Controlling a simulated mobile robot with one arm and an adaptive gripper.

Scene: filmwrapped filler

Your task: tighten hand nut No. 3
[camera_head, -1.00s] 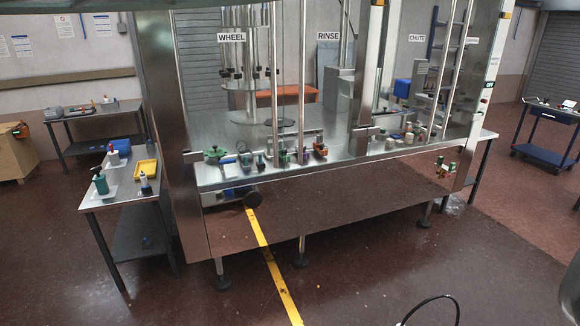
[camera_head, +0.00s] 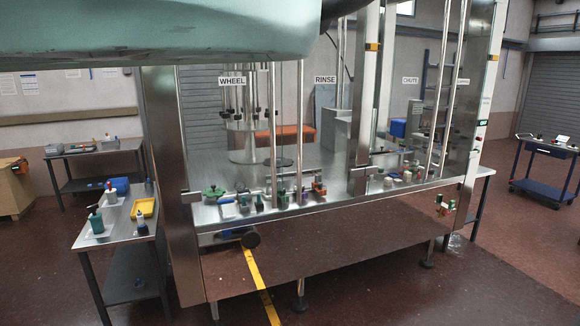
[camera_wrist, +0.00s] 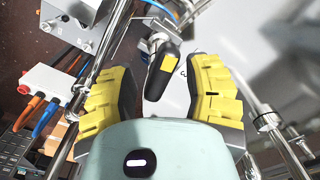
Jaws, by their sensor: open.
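My gripper (camera_wrist: 165,70) shows in the wrist view with its two yellow-padded fingers spread wide. A black handle-like part (camera_wrist: 160,76) with a yellow patch, on a metal fitting, appears in the gap between the fingers. I see no contact with either pad, and its depth is unclear. In the head view, a row of small coloured fittings lines the machine's front ledge, including a green knob (camera_head: 213,193) at the left. No number is readable, so I cannot tell which part is hand nut No. 3. My gripper is outside the head view.
A side table (camera_head: 118,237) with bottles and a yellow tray (camera_head: 144,208) stands left. In the wrist view, metal rods and a white box (camera_wrist: 48,84) with cables lie beside the gripper.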

